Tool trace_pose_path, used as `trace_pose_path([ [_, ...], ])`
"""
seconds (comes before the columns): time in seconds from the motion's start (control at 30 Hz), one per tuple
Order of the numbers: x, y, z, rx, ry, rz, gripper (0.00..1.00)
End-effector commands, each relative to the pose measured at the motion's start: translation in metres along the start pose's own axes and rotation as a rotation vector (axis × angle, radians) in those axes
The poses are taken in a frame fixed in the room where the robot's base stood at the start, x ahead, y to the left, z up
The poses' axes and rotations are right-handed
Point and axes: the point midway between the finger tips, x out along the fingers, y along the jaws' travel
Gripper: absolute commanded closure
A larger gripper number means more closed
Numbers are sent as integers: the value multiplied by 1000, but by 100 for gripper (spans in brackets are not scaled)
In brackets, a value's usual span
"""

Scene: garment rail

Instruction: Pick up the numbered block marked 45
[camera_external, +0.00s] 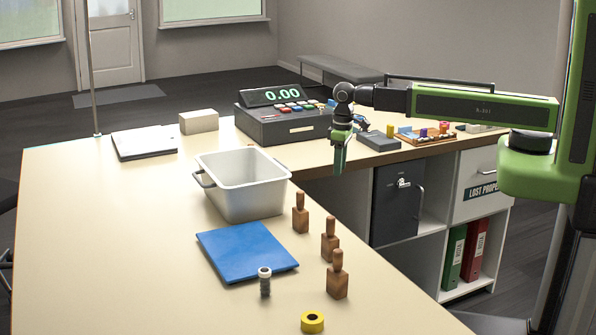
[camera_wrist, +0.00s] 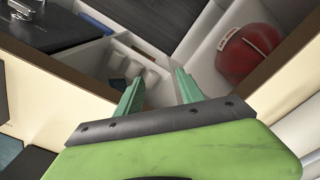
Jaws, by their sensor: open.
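No block with a readable 45 shows in either view. In the external view several small coloured pieces, among them a purple one (camera_external: 424,132) and a yellow one (camera_external: 390,130), sit in or beside a shallow brown tray (camera_external: 411,140) at the back right. They are too small to read. My gripper (camera_external: 339,168) hangs pointing down in front of the cash register, left of the tray, near the inner counter edge. In the wrist view my gripper (camera_wrist: 158,84) has its two green fingers apart, with nothing between them.
A cash register (camera_external: 285,120), grey bin (camera_external: 243,186), blue mat (camera_external: 246,252), several wooden-handled stamps (camera_external: 337,277) and a yellow tape roll (camera_external: 312,321) stand on the counter. Shelves with a grey locker (camera_external: 396,203) lie below. The wrist view shows a red rounded object (camera_wrist: 246,55) lower down.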

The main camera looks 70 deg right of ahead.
Motion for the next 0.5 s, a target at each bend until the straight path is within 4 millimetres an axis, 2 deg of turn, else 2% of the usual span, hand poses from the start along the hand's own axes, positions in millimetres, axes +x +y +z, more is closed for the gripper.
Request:
trace_pose_path([
  [0.03, -54, -10, -40, -5, 11, 0, 55],
  [0.2, -134, -43, -130, -15, 51, 0, 55],
  [0.3, -176, -65, -179, -22, 74, -2, 55],
  [0.4, -206, -84, -216, -25, 92, -4, 55],
  [0.5, -223, -96, -239, -28, 105, -5, 55],
])
